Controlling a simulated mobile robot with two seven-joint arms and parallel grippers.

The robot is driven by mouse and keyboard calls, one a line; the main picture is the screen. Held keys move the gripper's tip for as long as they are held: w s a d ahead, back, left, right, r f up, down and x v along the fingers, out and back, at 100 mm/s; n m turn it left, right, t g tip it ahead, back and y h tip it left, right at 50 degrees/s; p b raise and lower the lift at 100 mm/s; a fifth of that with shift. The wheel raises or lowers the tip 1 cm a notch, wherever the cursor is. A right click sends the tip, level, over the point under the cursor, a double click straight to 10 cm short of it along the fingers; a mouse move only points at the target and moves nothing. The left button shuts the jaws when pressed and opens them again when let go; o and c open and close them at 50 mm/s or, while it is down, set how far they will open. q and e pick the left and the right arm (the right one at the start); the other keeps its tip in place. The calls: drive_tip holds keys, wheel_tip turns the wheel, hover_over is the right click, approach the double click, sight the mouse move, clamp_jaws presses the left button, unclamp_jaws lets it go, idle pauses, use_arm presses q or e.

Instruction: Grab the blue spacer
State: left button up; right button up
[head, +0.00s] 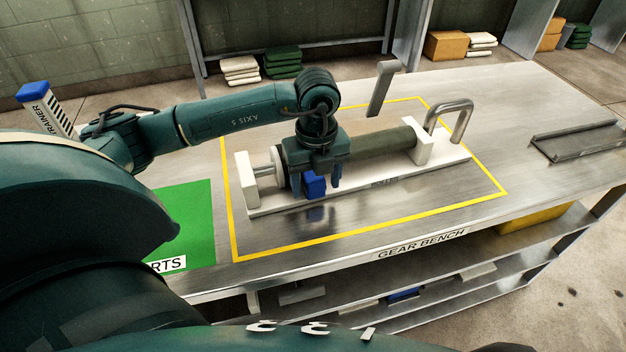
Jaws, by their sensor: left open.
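The blue spacer (314,187) is a small bright blue block at the front of the roller sizer, just below my left gripper. My left gripper (318,182) points down over the sizer, with its open fingers about the block. I cannot tell whether they touch it. The roller sizer has a white base (440,166), white end blocks and a dark grey-green roller (378,143). My left gripper and wrist hide part of the roller's left end. My right gripper is not in view.
A yellow outline (350,237) surrounds the sizer on the metal bench (545,90). A bent metal handle (462,104) rises at the sizer's right end. A green mat (198,205) lies left, a grey tray (580,141) right. The bench front is clear.

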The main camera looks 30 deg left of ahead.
use_arm(q)
wheel_tip(320, 180, down, 2)
drive_tip(key=c, duration=1.1)
